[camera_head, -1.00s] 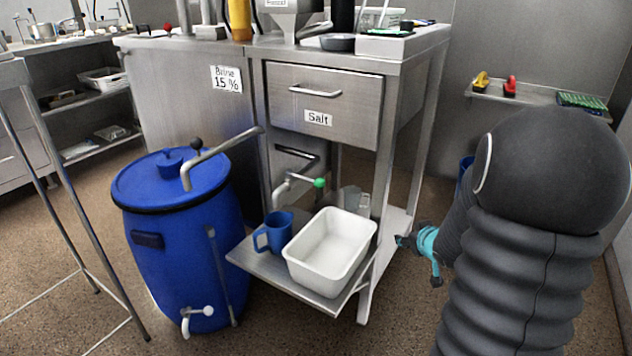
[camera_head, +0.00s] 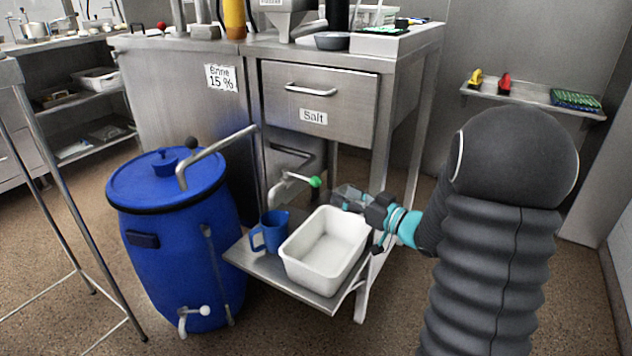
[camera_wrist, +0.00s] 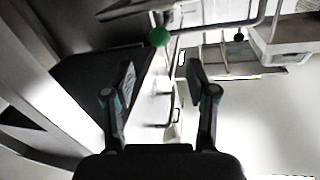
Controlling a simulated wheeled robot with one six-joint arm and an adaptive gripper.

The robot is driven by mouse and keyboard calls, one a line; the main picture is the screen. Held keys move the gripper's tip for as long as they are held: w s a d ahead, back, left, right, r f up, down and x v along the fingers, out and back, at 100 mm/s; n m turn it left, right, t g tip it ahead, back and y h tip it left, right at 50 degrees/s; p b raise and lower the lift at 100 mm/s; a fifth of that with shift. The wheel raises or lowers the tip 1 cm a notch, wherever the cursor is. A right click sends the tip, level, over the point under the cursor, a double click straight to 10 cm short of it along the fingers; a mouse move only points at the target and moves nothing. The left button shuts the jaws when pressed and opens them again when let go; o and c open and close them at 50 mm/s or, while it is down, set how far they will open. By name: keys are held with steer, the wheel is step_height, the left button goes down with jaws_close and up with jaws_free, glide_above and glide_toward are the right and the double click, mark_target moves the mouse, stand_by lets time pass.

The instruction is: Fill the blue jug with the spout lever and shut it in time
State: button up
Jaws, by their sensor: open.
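The blue jug (camera_head: 270,231) stands upright on the low metal shelf, left of the white tub. The spout (camera_head: 284,190) comes out below the drawer, above and near the jug. Its lever ends in a green knob (camera_head: 315,182). My gripper (camera_head: 342,197) is open and empty, just right of and a little below the knob, above the white tub's back edge. In the wrist view the green knob (camera_wrist: 159,37) lies ahead of my open gripper (camera_wrist: 158,80), apart from the fingers. I cannot see the water level inside the jug.
The white tub (camera_head: 325,247) fills the right part of the low shelf (camera_head: 258,264). A blue barrel (camera_head: 180,250) with a bent pipe stands to the left. The closed "Salt" drawer (camera_head: 318,103) and a table leg (camera_head: 414,130) are close to my arm.

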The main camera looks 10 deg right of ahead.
mark_target(320, 183)
steer(key=x, duration=1)
steer(key=shift+w+a, duration=0.15)
jaws_close()
